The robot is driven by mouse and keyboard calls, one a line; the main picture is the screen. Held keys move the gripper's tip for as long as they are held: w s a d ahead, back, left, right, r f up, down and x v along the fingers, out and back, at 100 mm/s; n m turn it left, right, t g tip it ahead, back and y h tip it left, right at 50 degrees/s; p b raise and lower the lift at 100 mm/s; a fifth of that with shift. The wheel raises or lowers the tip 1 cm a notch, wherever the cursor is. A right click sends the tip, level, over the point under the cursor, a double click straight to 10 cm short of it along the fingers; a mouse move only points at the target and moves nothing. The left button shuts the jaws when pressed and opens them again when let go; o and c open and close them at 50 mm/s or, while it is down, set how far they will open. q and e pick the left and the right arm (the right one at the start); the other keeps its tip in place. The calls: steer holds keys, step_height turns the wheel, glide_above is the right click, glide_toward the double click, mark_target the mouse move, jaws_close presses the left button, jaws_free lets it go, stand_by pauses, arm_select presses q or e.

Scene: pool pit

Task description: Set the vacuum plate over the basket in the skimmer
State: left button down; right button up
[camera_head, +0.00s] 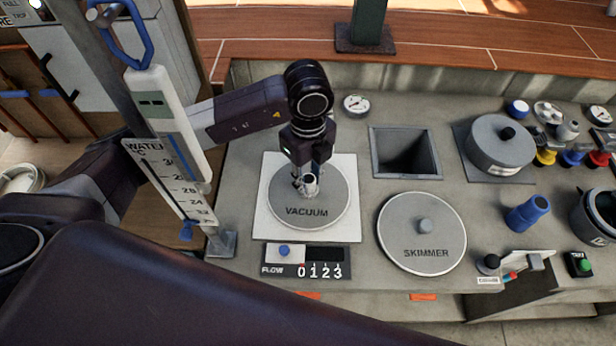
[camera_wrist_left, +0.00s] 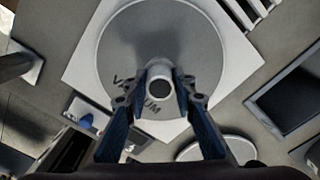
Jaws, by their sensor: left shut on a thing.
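The vacuum plate (camera_head: 335,195) is a round grey disc marked VACUUM with an upright hollow spigot at its centre. It lies flat over a white square pad (camera_head: 262,225); I see no clear gap beneath it. My left gripper (camera_head: 309,180) comes down from above and is shut on the spigot. The wrist view shows the fingers (camera_wrist_left: 160,90) on both sides of it, with the plate (camera_wrist_left: 115,50) below. A square opening (camera_head: 404,152) in the deck is right of the plate; its inside is dark and I cannot make out a basket. My right gripper is out of view.
A round SKIMMER lid (camera_head: 405,235) lies in front of the opening. A grey lidded drum (camera_head: 497,140) stands to its right. A gauge (camera_head: 356,105) sits behind the plate, a FLOW panel (camera_head: 305,258) before it. A hanging thermometer (camera_head: 170,170) is at left.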

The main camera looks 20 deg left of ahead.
arm_select(q)
steer(key=c, duration=1.4)
jaws_free()
steer(key=shift+r+p, duration=1.7)
steer(key=shift+r, duration=0.8)
steer(key=shift+r+p, duration=1.3)
steer(key=shift+r, duration=0.7)
